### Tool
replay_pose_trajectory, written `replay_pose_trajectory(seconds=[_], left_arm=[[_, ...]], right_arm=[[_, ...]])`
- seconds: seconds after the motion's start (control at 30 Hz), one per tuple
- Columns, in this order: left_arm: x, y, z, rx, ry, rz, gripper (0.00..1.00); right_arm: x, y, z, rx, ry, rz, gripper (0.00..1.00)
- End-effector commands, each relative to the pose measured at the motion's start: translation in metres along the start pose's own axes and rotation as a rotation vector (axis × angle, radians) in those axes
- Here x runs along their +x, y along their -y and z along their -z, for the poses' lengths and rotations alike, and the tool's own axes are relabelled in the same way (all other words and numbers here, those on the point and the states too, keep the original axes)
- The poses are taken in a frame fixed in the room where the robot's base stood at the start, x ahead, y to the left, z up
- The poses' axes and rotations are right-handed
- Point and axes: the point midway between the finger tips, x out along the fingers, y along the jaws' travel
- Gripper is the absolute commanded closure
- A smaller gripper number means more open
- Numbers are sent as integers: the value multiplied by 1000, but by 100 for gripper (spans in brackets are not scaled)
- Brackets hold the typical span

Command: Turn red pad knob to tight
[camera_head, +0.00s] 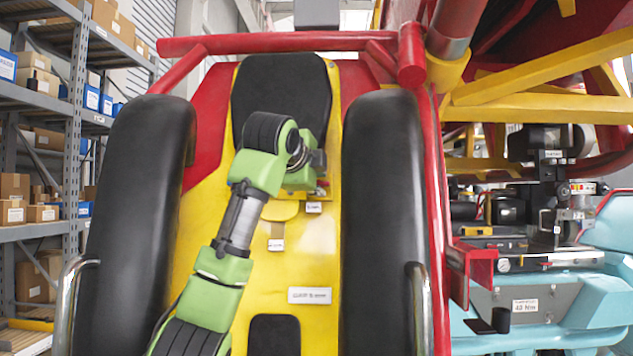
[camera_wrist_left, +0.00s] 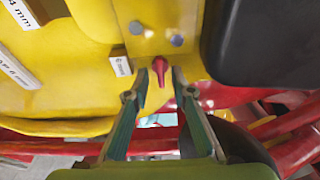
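The red knob (camera_wrist_left: 160,68) shows in the left wrist view, on a yellow plate (camera_wrist_left: 155,22) with grey bolts. My left gripper (camera_wrist_left: 160,74) has its two fingers apart, one on each side of the knob, and looks open. A narrow gap shows between the knob and each fingertip. In the head view my left gripper (camera_head: 318,166) is at the yellow seat back (camera_head: 310,245), just below the black headrest (camera_head: 285,95). My arm and gripper hide most of the knob there. The knob's setting cannot be read. My right gripper is not in view.
Two black padded restraints (camera_head: 385,190) stand on either side of the seat back. A small white label (camera_wrist_left: 120,66) is left of the knob. A black pad (camera_wrist_left: 265,45) and red bars (camera_wrist_left: 300,150) are close on the right in the wrist view. Shelves (camera_head: 75,120) stand at left.

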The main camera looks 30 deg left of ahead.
Motion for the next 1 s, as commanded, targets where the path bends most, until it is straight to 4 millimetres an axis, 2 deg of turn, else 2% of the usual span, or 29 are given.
replay_pose_trajectory(seconds=[0.17, 0.5, 0.63, 0.8, 1.0], left_arm=[[-13, 2, 0, -1, 0, 4, 77], [-83, 1, 0, 0, -1, 4, 77], [-104, 1, 1, 1, -1, 3, 77], [-118, 0, 1, 1, 0, 1, 77], [-121, 0, 1, 0, 0, -1, 77]], right_arm=[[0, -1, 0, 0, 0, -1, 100], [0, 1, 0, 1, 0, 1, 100], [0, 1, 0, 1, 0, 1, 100], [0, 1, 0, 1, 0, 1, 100], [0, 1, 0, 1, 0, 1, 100]])
